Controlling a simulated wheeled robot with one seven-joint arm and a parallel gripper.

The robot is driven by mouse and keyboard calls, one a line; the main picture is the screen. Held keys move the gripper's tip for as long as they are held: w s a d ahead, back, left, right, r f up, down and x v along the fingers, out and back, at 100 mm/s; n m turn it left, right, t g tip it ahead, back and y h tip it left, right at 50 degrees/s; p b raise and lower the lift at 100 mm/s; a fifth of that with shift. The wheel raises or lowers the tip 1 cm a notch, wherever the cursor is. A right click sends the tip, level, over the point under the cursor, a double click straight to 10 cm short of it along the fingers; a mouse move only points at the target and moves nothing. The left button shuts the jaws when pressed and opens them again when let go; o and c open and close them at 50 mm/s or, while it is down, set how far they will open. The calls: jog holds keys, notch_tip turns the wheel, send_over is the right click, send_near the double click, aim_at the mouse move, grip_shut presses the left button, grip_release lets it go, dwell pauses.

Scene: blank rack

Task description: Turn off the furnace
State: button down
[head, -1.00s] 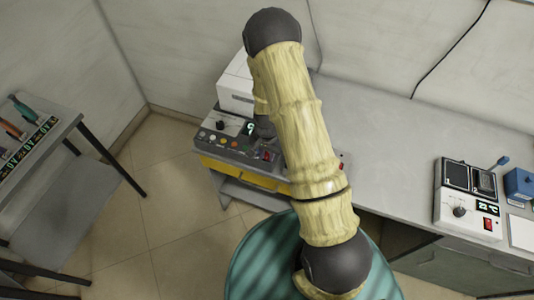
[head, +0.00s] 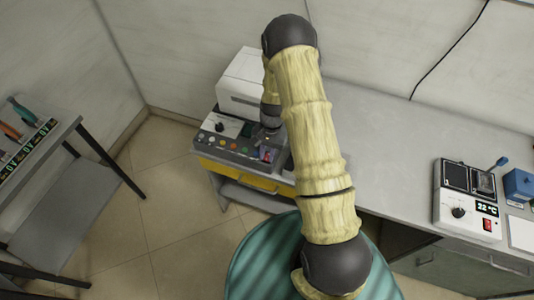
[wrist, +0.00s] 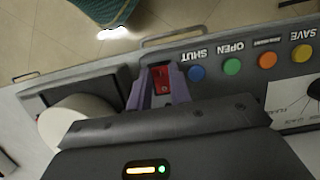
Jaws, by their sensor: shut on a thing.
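The white boxy unit (head: 240,92), likely the furnace, stands at the left end of the counter. Its dark control panel (head: 212,142) is in front, with a row of round coloured buttons. In the wrist view the panel is upside down, with a blue button (wrist: 197,73) labelled SHUT and a green button (wrist: 232,67) labelled OPEN. A red rocker switch (wrist: 160,76) lies beside the blue button. My gripper (wrist: 159,88) has its two purple fingers on either side of this switch, closed on it. In the head view my arm hides part of the panel.
A second white device (head: 465,205) with a 22 °C display and its own red switch stands on the right of the counter. A blue box (head: 518,185) is beside it. A shelf table (head: 40,150) with tools is at far left. A teal round surface (head: 255,265) lies in front.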

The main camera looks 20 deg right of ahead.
jog(key=c, duration=1.6)
grip_release()
jog(key=shift+o, duration=0.2)
jog(key=b+v, duration=0.3)
jog(key=v, duration=1.4)
jog(key=shift+r, duration=0.25)
jog(key=s+a+r+n+t+h, duration=0.1)
jog(key=s+r+n+t, duration=0.1)
jog(key=s, duration=0.6)
jog(key=s+a+r+n+t, duration=0.1)
jog(key=s+r+n+t, duration=0.2)
jog(key=s, duration=0.6)
jog(key=shift+s+a+r+n+h, duration=0.2)
jog(key=shift+s+r+n+h, duration=0.25)
jog(key=shift+n, duration=0.65)
jog(key=shift+w+r, duration=0.1)
jog(key=shift+w, duration=0.05)
